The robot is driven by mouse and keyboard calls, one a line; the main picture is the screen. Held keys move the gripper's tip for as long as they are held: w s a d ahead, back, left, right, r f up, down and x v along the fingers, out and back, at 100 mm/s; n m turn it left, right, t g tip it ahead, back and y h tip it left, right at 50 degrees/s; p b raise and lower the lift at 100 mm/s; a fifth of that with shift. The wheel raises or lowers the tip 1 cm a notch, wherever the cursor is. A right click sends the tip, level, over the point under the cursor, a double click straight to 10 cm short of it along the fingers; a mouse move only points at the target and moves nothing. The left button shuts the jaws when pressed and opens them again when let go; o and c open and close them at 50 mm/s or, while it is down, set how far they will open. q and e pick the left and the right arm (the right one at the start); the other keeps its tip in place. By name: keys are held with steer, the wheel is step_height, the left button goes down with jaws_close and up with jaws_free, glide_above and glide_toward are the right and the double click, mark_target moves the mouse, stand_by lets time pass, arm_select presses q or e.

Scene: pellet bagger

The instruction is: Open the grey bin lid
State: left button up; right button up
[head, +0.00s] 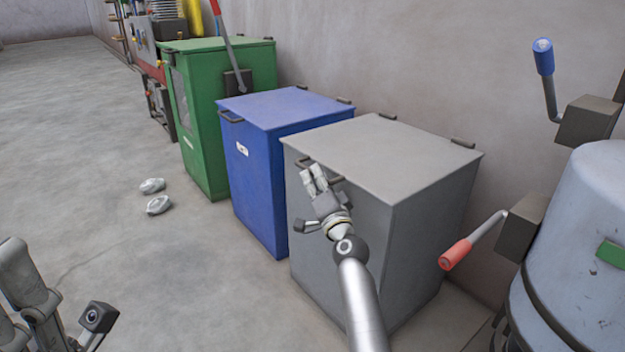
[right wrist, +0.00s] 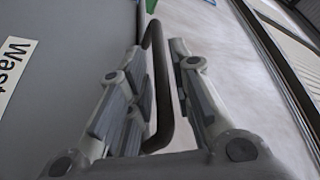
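The grey bin (head: 420,240) stands at the right end of a row of bins, and its flat grey lid (head: 390,155) is down. A dark bar handle (right wrist: 157,75) is at the lid's front edge; in the head view its right end (head: 335,180) shows beside my fingers. My right gripper (head: 313,178) is at this handle. In the right wrist view the right gripper (right wrist: 160,95) is open, with the bar between its fingers and a gap on the right finger's side. My left gripper (head: 22,285) is low at the left, partly cut off, away from the bins.
A blue bin (head: 275,165) and a green bin (head: 215,125) stand to the left. A pale blue drum-shaped machine (head: 585,240) and a red-handled lever (head: 457,254) are close on the right. Two crumpled silvery pieces (head: 157,205) lie on the floor. The left floor is mostly clear.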

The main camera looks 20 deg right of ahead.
steer(key=shift+b+x, duration=0.3)
steer(key=shift+x, duration=0.85)
steer(key=shift+c, duration=0.2)
jaws_close()
